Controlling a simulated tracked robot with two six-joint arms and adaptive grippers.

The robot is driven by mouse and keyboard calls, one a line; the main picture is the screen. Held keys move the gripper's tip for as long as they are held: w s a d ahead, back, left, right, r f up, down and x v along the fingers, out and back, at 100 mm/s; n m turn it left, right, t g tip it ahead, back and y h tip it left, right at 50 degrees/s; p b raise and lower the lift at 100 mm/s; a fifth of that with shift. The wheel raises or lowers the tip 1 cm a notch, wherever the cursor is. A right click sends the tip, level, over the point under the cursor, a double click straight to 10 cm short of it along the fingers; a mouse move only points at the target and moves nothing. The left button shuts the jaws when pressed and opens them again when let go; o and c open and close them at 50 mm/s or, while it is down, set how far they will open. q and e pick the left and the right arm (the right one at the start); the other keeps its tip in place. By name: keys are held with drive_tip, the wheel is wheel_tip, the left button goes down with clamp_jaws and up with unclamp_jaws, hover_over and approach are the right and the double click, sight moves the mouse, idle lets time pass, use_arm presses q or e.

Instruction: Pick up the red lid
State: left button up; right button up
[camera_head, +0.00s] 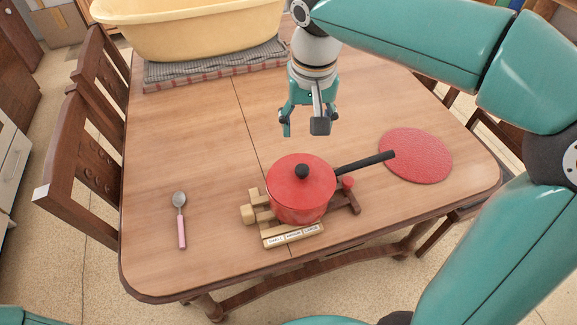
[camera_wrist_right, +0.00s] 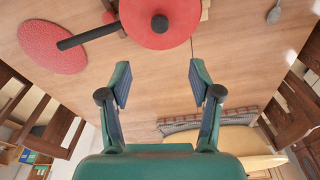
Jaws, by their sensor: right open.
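A red lid (camera_head: 289,178) with a black round knob lies on a red pot (camera_head: 303,212) with a long black handle. The pot stands on a wooden stand (camera_head: 350,201) near the table's front. In the right wrist view the lid (camera_wrist_right: 177,30) and its knob are at the top, beyond the fingertips. My right gripper (camera_head: 305,128) is open and empty above the table, behind the lid and apart from it. Its two spread fingers also show in the right wrist view (camera_wrist_right: 157,82). My left gripper is not in view.
A red round mat (camera_head: 416,156) lies right of the pot, near the handle's end. A pink-handled spoon (camera_head: 181,222) lies left. A yellow tub (camera_head: 190,28) on folded cloths (camera_head: 215,68) is at the back left. The table between spoon and tub is clear.

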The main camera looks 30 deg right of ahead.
drive_tip(key=b, duration=0.1)
approach(302, 169)
drive_tip(key=f, duration=0.3)
drive_tip(key=w+f, duration=0.1)
drive_tip(key=f, duration=0.1)
drive_tip(key=shift+d, duration=0.3)
drive_tip(key=shift+w+d+f, duration=0.1)
drive_tip(key=shift+f, duration=1.35)
drive_tip(key=shift+w+d+f, duration=0.1)
drive_tip(key=shift+f, duration=1.3)
drive_tip(key=shift+a, duration=0.1)
clamp_jaws()
